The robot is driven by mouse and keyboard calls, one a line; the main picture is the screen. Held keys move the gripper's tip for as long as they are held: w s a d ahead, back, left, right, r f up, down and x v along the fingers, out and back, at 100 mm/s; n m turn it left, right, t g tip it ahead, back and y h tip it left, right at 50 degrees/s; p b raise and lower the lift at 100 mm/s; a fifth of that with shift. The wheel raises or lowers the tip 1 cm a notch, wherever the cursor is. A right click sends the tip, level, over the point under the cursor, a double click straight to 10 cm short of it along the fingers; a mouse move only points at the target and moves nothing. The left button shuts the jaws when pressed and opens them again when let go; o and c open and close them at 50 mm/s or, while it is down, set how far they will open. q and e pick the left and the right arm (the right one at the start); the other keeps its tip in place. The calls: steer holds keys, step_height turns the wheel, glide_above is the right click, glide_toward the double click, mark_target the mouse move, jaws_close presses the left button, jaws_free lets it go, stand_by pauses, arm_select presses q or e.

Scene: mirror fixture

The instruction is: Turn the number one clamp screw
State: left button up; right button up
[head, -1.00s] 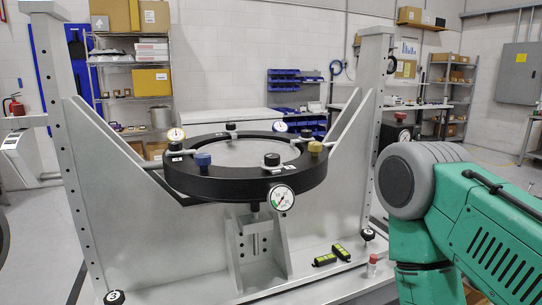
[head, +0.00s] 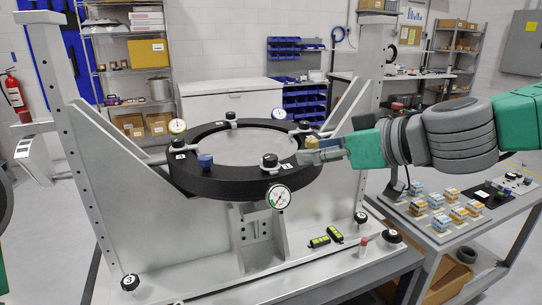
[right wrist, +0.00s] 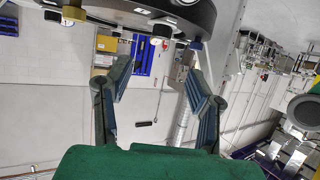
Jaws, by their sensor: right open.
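A black ring (head: 215,187) with a pale mirror disc sits level in a grey fixture. Several black clamp knobs stand on it: front (head: 270,161), left (head: 179,145), back (head: 231,117) and back right (head: 305,125). Small white labels lie beside some knobs; I cannot read their numbers. A blue knob (head: 205,161) and a yellow knob (head: 311,142) are also on the ring. My left gripper is not in view.
Tall uprights (head: 372,60) flank the ring. Two green-black devices (head: 320,241) lie on the base. A cart (head: 455,225) with small parts stands at right, under my arm.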

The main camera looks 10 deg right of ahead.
mark_target(272, 156)
steer(key=x, duration=1.2)
steer(key=shift+w+f+b, duration=0.15)
steer(key=shift+b, duration=0.25)
jaws_close()
